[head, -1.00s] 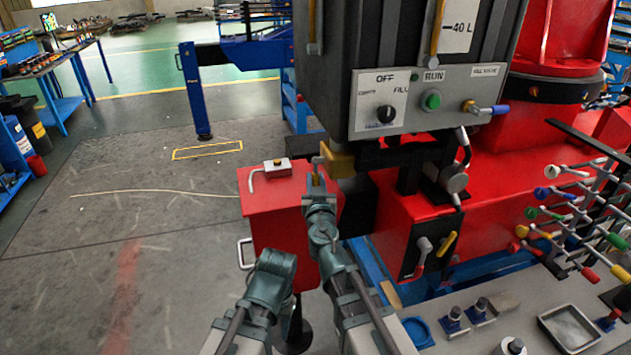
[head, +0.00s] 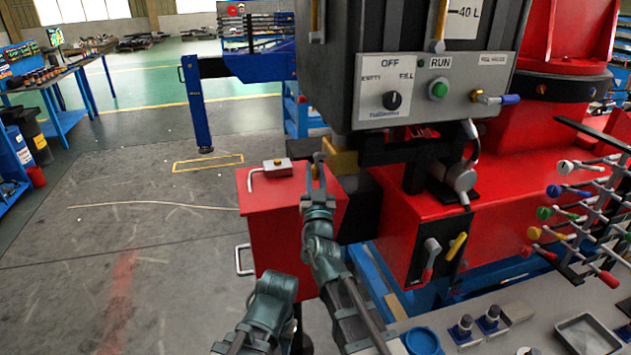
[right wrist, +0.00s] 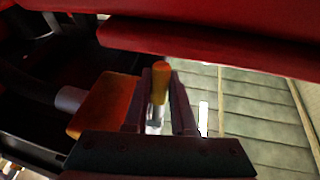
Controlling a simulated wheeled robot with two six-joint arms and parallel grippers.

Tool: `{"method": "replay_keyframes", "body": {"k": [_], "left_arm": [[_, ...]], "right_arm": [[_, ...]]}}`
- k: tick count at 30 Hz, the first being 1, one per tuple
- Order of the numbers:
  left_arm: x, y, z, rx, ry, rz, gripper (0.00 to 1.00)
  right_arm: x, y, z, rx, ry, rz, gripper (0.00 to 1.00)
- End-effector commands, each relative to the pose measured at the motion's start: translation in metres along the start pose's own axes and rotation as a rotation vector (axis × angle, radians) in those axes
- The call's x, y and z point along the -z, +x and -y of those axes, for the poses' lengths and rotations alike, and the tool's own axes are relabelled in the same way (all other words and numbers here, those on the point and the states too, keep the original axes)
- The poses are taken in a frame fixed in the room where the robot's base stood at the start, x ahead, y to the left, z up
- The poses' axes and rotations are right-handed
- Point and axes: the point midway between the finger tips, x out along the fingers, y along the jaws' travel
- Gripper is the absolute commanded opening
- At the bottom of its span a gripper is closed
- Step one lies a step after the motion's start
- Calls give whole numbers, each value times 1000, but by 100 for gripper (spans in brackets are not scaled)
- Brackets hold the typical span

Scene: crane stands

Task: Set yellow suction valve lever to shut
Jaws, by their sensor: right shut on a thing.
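The yellow valve body (head: 343,160) sits under the grey control box, above the corner of the red tank. My right gripper (head: 318,172) is at the left side of this valve, its fingers pointing up. In the right wrist view, the lever's yellow sleeve (right wrist: 160,84) stands between the two fingers of my right gripper (right wrist: 165,100), with a bright metal stem below. The gripper is shut on the lever. The orange-yellow valve body (right wrist: 105,104) shows just left of the fingers. In the head view the fingers mostly hide the lever. My left gripper is not in view.
The red tank (head: 290,225) with a small box and bent pipe on top stands below and left of my gripper. The grey control box (head: 425,80) hangs just above. Coloured levers (head: 590,210) stand at the right. Open floor (head: 130,240) lies left.

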Motion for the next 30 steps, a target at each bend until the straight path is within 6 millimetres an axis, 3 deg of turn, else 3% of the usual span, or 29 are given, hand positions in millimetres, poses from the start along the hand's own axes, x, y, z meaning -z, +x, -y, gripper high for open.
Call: {"method": "replay_keyframes", "body": {"k": [9, 10, 15, 25, 30], "left_arm": [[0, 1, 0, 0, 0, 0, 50], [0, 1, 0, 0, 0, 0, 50], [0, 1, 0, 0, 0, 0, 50], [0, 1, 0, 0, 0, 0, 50], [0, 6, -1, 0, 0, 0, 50]], "right_arm": [[0, 0, 0, 0, 4, -5, 0], [0, 0, 0, 0, 4, -5, 26], [0, 0, 0, 1, 4, -4, 55], [0, -2, 0, 1, 3, -4, 55], [-1, -14, 0, 2, 2, -4, 55]]}}
